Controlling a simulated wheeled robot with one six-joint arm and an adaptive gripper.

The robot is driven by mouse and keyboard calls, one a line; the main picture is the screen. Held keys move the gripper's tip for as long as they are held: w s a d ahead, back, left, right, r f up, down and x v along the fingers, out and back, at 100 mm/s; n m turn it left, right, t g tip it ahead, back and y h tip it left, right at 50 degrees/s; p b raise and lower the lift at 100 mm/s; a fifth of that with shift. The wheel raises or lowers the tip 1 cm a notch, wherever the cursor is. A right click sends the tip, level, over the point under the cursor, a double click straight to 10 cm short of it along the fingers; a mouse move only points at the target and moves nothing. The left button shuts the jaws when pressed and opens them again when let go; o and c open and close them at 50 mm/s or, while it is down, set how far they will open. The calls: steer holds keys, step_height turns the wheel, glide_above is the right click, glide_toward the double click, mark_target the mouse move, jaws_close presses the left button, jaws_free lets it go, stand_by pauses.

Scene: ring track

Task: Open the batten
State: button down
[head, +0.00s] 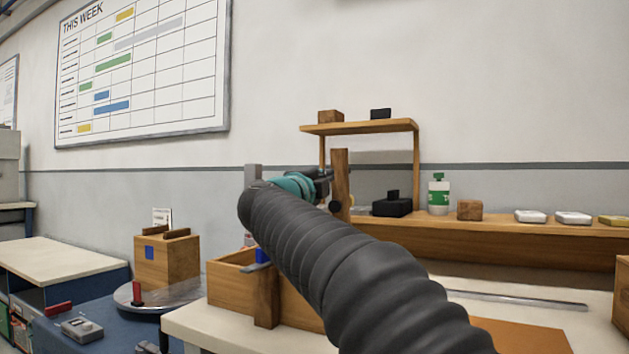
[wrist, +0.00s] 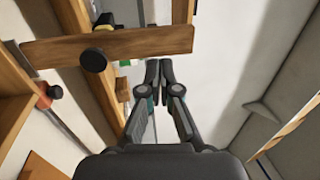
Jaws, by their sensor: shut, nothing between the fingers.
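The batten is a wooden strip (head: 341,180) that stands upright beside the shelf unit in the head view. A black round knob (head: 335,207) sits on its face. In the wrist view the batten (wrist: 145,45) lies across the upper left, with the knob (wrist: 93,60) left of my fingertips. My gripper (wrist: 159,66) is shut and empty. Its fingertips show close to the batten's right-hand part; I cannot tell whether they touch it. In the head view my gripper (head: 326,177) is at the batten's upper half, partly hidden by my arm.
A wooden shelf (head: 360,127) holds small blocks. On the ledge are a black box (head: 392,207), a green-and-white bottle (head: 438,195) and a wooden cube (head: 469,210). A wooden box (head: 167,262) stands at left, near a round turntable (head: 190,292).

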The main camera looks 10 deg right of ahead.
mark_target(339, 168)
steer(key=shift+x, duration=1.45)
steer(key=shift+w+d+r+p, duration=0.15)
steer(key=shift+w+r+p, duration=0.15)
steer(key=shift+p, duration=0.3)
steer(key=p+x, duration=0.3)
steer(key=shift+d+r, duration=0.1)
steer(key=shift+r, duration=0.05)
steer(key=shift+w+d, duration=0.3)
steer(key=shift+w, duration=0.1)
steer(key=shift+a, duration=0.1)
